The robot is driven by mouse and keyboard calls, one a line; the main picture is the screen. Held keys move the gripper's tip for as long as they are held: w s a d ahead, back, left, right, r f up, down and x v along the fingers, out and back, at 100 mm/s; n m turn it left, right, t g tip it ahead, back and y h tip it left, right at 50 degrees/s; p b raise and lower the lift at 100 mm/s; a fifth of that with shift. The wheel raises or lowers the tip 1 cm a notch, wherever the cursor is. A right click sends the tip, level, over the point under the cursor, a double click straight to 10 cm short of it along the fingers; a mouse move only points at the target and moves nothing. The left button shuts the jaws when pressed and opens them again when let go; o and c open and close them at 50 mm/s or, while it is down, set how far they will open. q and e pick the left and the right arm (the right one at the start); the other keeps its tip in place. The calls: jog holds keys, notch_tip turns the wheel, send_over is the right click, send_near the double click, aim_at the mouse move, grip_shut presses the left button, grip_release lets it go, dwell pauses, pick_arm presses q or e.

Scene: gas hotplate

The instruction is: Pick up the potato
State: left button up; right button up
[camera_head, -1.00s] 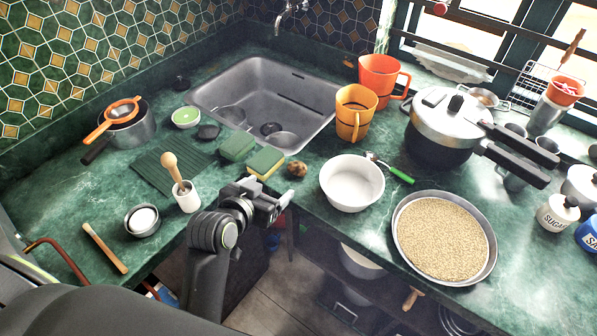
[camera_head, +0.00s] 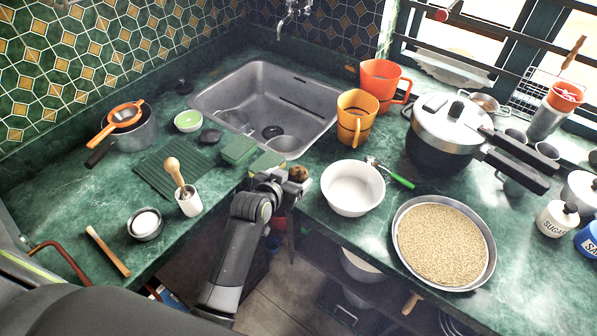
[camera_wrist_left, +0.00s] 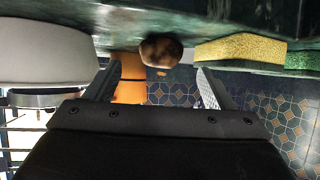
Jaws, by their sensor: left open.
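The potato (camera_head: 299,173) is small, brown and round and sits on the green counter near its front edge, between the sponges and the white bowl. My left gripper (camera_head: 291,184) is right at the potato on its near side and hides part of it. In the left wrist view the potato (camera_wrist_left: 161,50) lies just ahead of the gap between the two fingers of my left gripper (camera_wrist_left: 155,76). The fingers are apart with nothing between them. I cannot tell whether a finger touches the potato. My right gripper is not in view.
The white bowl (camera_head: 352,188) stands close on the right. A green-and-yellow sponge (camera_head: 265,162) lies close on the left, partly behind my gripper; it also shows in the wrist view (camera_wrist_left: 240,49). The sink (camera_head: 225,92) and an orange mug (camera_head: 356,116) are behind.

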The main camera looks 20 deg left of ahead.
aim_at(295, 176)
pick_arm(q)
jog(key=shift+f+x, duration=0.15)
jog(key=shift+x, duration=0.95)
jog(key=shift+f+x, duration=0.15)
jog(key=shift+x, duration=0.95)
jog(key=shift+s+a, duration=0.15)
jog(key=c, duration=1.1)
